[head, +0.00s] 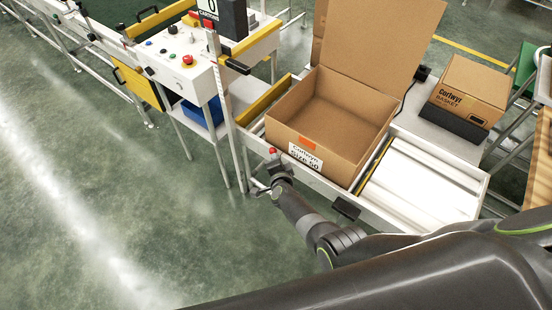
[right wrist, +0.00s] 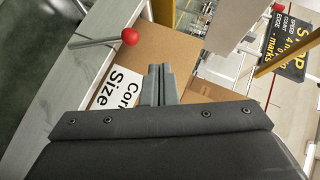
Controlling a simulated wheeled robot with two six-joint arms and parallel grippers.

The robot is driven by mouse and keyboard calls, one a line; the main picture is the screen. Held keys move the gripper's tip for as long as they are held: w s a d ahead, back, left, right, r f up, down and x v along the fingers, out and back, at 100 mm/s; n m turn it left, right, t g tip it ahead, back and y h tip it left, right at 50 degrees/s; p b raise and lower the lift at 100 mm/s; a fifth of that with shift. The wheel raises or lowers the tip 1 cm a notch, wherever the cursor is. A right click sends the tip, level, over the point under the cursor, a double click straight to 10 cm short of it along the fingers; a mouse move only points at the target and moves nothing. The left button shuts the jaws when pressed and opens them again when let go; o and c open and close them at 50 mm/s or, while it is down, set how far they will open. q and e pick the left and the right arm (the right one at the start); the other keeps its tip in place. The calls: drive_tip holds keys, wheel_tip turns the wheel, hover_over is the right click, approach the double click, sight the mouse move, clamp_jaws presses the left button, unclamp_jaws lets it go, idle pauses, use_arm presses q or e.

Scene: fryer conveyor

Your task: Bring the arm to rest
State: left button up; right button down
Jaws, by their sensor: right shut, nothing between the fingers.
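My right gripper (head: 264,186) is at the front edge of the conveyor, just left of and below the open cardboard box (head: 345,150). In the right wrist view its fingers (right wrist: 158,82) are together with nothing between them. A lever with a red ball knob (right wrist: 129,36) is beside the fingers, apart from them in that view; the knob also shows in the head view (head: 272,151), just above the gripper. The box's white label (right wrist: 116,88) is partly hidden by the gripper body. My left gripper is not in view.
The open box stands on the conveyor by white rollers (head: 425,185). A closed carton (head: 468,90) sits behind on the right. A control panel (head: 178,60) with buttons and a white post (head: 224,100) stand to the left. The green floor at left is clear.

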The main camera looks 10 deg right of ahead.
drive_tip(key=s+d+f+n+g+y, duration=0.1)
drive_tip(key=s+d+f+n+g, duration=0.25)
drive_tip(key=s+f, duration=0.75)
drive_tip(key=s+d+f+n+g, duration=0.3)
drive_tip(key=s+d+f+n, duration=0.35)
drive_tip(key=s, duration=0.85)
drive_tip(key=s+d+f+n+g, duration=0.1)
drive_tip(key=s+d+f+g, duration=0.1)
drive_tip(key=s, duration=0.7)
drive_tip(key=s+d+f+n+g, duration=0.2)
drive_tip(key=s, duration=0.7)
drive_tip(key=s+d+f+n+g, duration=0.1)
drive_tip(key=s+d+f+g, duration=0.1)
drive_tip(key=s, duration=0.7)
drive_tip(key=shift+d+f+n+h, duration=0.25)
drive_tip(key=shift+f+n+h, duration=0.05)
drive_tip(key=shift+n+h, duration=0.1)
